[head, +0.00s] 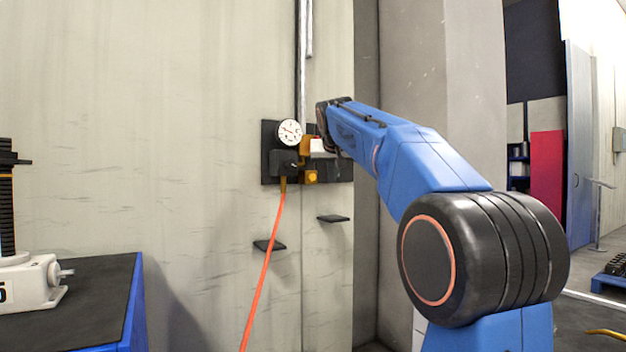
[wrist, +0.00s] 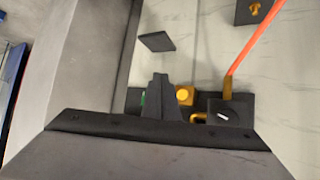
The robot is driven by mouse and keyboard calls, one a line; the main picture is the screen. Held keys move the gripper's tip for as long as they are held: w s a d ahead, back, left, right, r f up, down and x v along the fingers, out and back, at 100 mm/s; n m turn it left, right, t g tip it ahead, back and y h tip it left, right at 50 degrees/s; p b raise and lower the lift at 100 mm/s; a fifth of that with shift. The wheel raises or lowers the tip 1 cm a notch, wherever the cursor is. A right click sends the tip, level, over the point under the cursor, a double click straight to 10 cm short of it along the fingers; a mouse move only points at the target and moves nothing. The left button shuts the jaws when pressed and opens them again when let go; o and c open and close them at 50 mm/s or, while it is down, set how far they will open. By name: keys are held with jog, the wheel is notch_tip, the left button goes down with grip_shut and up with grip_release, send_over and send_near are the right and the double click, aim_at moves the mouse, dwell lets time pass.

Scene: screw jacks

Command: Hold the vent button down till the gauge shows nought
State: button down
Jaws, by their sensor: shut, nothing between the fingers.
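The round white gauge (head: 290,132) sits at the top of a dark panel (head: 268,166) on the wall. Its dial is too small to read. A yellow block or button (head: 310,177) is low on the panel; it also shows in the wrist view (wrist: 184,95). My gripper (wrist: 160,80) is shut and empty, its dark fingers in front of the panel, just left of the yellow part in the wrist view. A green patch (wrist: 143,98) shows partly behind the fingers; I cannot tell whether they touch it. Which part is the vent button is unclear.
An orange hose (head: 265,270) hangs from the panel. Two small black ledges (head: 333,218) (head: 269,245) stick out of the wall below. A grey pillar (head: 415,60) stands close at the right. A bench (head: 100,300) with a white jack (head: 30,283) is at the left.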

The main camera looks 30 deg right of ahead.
aim_at(312, 177)
jog(key=w, duration=0.8)
jog(key=shift+w+a, duration=0.2)
jog(key=shift+w, duration=0.2)
jog(key=shift+w, duration=0.2)
dwell(1.9)
jog(key=shift+w, duration=0.25)
jog(key=shift+w, duration=0.5)
dwell(1.0)
jog(key=shift+s, duration=0.15)
dwell(1.7)
jog(key=shift+s, duration=0.8)
jog(key=shift+s, duration=0.1)
